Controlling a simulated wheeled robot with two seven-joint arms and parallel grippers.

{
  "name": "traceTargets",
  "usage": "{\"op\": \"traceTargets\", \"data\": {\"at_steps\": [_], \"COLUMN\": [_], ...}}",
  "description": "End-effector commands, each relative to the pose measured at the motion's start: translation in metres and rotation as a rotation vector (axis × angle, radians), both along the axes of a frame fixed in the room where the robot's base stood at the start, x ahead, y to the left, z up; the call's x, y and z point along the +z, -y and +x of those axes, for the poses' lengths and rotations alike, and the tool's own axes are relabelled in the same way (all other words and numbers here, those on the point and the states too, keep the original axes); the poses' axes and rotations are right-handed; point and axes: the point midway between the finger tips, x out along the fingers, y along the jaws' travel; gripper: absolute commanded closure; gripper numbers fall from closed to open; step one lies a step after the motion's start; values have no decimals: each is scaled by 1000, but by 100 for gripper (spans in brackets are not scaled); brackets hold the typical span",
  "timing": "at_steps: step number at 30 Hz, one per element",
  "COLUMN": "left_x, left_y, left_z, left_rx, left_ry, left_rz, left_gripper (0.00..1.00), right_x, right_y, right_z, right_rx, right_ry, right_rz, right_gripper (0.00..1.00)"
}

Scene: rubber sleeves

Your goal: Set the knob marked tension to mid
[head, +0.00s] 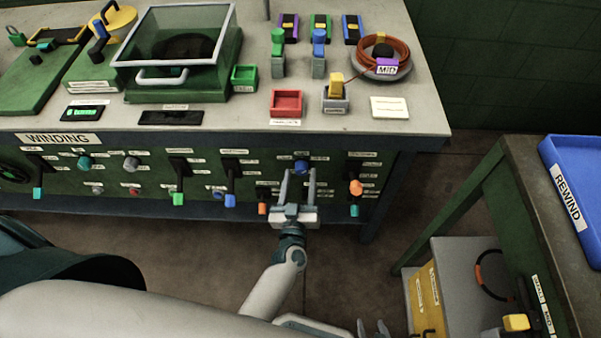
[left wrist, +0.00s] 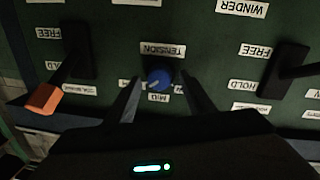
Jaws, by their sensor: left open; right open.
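The tension knob (head: 301,167) is a blue round knob on the green front panel of the bench. In the left wrist view the knob (left wrist: 158,77) sits beside the TENSION label (left wrist: 162,50), with a MID label (left wrist: 158,98) on its other side. A pale mark on the knob appears to point to the lower left there. My left gripper (head: 298,173) is open, its two fingers (left wrist: 160,98) on either side of the knob with visible gaps. Whether the fingertips reach its depth is unclear. My right gripper (head: 374,329) is open at the bottom edge, partly cut off.
An orange-tipped lever (left wrist: 45,97) and a dark lever (left wrist: 287,70) flank the knob. More levers and knobs line the panel. On the bench top stand a red tray (head: 286,104) and a coil of cable (head: 383,55). A side table with a blue REWIND tray (head: 560,165) is at right.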

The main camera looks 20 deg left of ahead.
Motion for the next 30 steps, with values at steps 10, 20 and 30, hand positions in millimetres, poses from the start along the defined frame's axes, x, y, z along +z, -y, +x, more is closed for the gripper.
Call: {"op": "traceTargets", "data": {"at_steps": [10, 20, 30], "left_x": [0, 0, -1], "left_y": [0, 0, 0], "left_z": [0, 0, 0], "left_rx": [0, 0, 0], "left_ry": [0, 0, 24], "left_rz": [0, -2, -81], "left_gripper": [58, 92, 92], "right_x": [-4, -5, -3], "right_y": [3, 11, 5], "right_z": [-9, -9, 0], "right_rx": [1, 2, 1], "right_ry": [-13, -15, 4], "right_rz": [-5, -14, -5], "right_gripper": [55, 55, 55]}}
